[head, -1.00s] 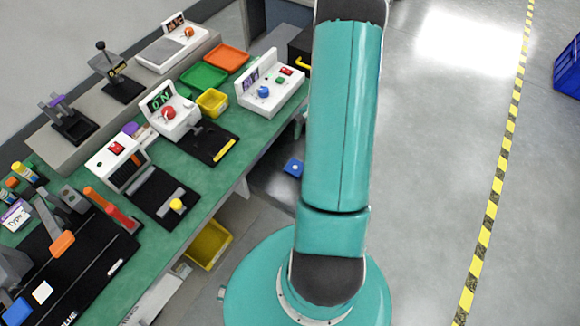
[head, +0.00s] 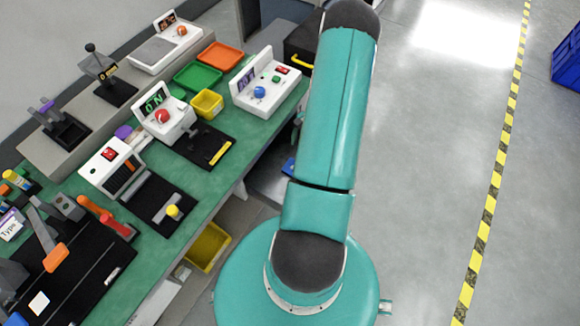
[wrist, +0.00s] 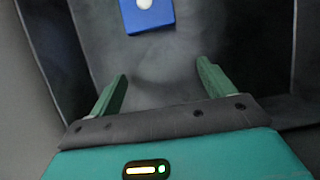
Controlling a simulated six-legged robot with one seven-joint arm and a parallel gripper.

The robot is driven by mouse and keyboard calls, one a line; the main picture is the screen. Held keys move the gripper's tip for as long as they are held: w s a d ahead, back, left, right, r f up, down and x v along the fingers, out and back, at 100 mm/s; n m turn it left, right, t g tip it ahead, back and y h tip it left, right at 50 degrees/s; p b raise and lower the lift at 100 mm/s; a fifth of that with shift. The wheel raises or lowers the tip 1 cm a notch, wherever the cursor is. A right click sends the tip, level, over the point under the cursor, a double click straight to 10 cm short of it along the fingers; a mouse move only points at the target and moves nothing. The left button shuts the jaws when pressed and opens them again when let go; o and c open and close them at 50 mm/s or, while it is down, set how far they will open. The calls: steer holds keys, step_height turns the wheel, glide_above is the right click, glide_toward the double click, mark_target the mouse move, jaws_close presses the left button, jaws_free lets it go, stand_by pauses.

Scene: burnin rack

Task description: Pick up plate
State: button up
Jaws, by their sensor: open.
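A flat blue square piece with a round white spot, likely the plate (wrist: 147,17), lies at the top of the wrist view on a dark grey surface. Its upper edge is cut off by the frame. In the head view only a small blue part of it (head: 289,165) shows beside my arm, low beside the green bench. My gripper (wrist: 162,72) is open in the wrist view, with its two green fingers apart and nothing between them. The blue piece is beyond the fingertips, not touching them. My gripper is hidden in the head view.
The green bench (head: 215,178) at left carries several white devices, a yellow bin (head: 207,103), a green tray (head: 198,76) and an orange tray (head: 222,56). Another yellow bin (head: 208,246) is below its edge. Dark walls flank the blue piece. Open floor lies right.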

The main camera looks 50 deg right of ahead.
mark_target(292, 166)
steer(key=a, duration=0.4)
steer(key=shift+s+a, duration=0.35)
steer(key=shift+a, duration=0.05)
steer(key=a, duration=0.5)
steer(key=shift+s+a+f, duration=0.1)
steer(key=shift+s+f, duration=0.05)
steer(key=shift+f, duration=0.1)
steer(key=shift+a+f, duration=0.1)
steer(key=shift+f, duration=0.2)
steer(key=shift+f, duration=0.15)
steer(key=shift+c, duration=0.4)
steer(key=c, duration=1.1)
steer(key=shift+o, duration=0.2)
